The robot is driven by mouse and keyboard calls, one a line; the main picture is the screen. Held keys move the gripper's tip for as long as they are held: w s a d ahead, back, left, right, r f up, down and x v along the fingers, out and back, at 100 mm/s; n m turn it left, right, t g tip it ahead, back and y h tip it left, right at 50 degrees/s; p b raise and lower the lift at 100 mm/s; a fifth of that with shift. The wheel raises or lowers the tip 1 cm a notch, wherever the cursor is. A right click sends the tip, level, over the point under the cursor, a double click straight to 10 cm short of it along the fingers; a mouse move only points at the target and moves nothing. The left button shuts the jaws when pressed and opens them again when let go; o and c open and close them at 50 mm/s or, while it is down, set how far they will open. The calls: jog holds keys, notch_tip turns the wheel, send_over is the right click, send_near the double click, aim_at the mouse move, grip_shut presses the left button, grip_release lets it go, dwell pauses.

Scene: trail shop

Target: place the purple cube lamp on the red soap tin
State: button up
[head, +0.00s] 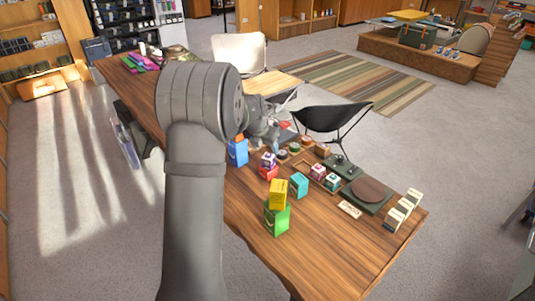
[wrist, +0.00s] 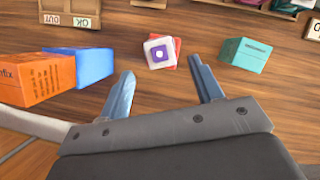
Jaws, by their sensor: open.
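The purple cube lamp (head: 268,160), white with purple faces, sits on top of the red soap tin (head: 268,173) on the wooden table. In the wrist view the lamp (wrist: 161,51) is seen from above, and red edges of the tin (wrist: 171,43) show around it, slightly turned relative to the lamp. My gripper (wrist: 162,68) is open. Its two fingers are spread wide, left and right, with the lamp beyond and between their tips; neither finger touches it. In the head view the fingertips are hard to make out near my arm.
A blue box (wrist: 94,65) and an orange box (wrist: 36,77) stand left of the fingers. A teal box (wrist: 246,53) stands to the right. A yellow box (head: 278,194) rests on a green box (head: 277,218) nearer the front edge. A wooden tray (wrist: 70,14) lies behind.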

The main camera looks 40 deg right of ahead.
aim_at(269, 154)
jog(key=v, duration=0.5)
jog(key=shift+r, duration=0.15)
jog(key=x, duration=1.2)
jog(key=shift+f, duration=0.3)
jog(key=shift+r, duration=1.5)
